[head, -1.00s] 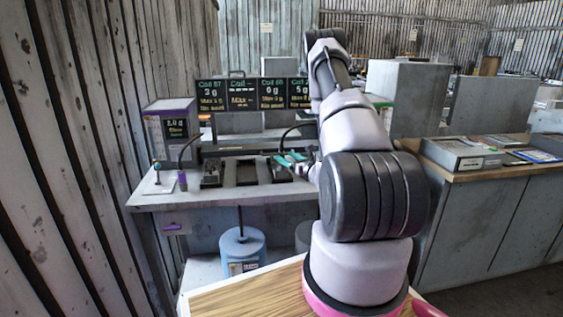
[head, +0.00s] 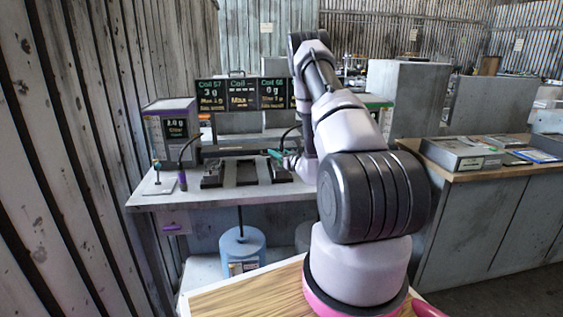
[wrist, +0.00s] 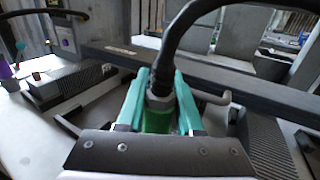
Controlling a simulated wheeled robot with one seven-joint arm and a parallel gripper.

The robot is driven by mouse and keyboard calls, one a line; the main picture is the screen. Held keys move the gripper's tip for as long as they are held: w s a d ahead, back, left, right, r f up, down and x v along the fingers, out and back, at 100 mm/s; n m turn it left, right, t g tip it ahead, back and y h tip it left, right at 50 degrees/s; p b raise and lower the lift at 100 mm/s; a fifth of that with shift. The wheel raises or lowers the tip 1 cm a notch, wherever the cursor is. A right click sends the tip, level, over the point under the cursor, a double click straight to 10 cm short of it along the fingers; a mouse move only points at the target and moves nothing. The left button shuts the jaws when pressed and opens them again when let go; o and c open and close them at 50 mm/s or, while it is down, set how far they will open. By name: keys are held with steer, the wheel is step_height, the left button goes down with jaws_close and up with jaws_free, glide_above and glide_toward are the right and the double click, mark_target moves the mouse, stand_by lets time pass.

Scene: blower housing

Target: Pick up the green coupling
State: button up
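The green coupling (wrist: 158,120) is in the wrist view, between the two teal fingers of my gripper (wrist: 160,82). A grey metal fitting and a thick black hose (wrist: 188,25) rise from the coupling. The fingers lie close along its two sides, but I cannot tell whether they press on it. My gripper also shows in the head view (head: 282,157), small, over the back bench. The coupling cannot be made out clearly there because my arm hides much of that spot.
The grey bench (head: 160,199) carries dark blocks, a purple-topped meter (head: 172,132) and display panels (head: 240,93). In the wrist view, a dark bar (wrist: 225,72) crosses behind the coupling, with ribbed blocks (wrist: 72,84) beside it. A wooden-topped counter (head: 480,176) stands at right.

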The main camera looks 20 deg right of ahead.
jaws_close()
step_height(320, 180, up, 10)
stand_by(0.5)
